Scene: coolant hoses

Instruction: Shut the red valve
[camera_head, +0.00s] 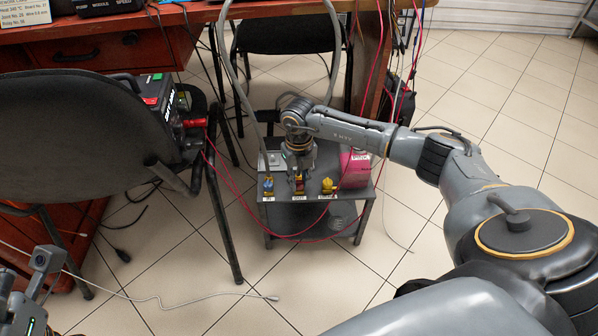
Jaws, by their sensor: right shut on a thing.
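The red valve (299,188) is the middle one of three small valves on top of a low grey cart. A blue valve (268,186) stands to its left and a yellow valve (327,187) to its right. My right gripper (299,180) reaches down from above and is shut on the red valve, hiding much of it. The valve's handle angle cannot be made out. Part of my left gripper (42,262) shows at the lower left corner, away from the cart; its fingers are not clear.
The cart (346,206) also carries a pink container (355,168). Red hoses (232,186) hang around it. A black chair (80,125) with a dark case (160,98) is at the left. A desk (185,18) is behind. Tiled floor in front is mostly clear, with a loose cable (160,299).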

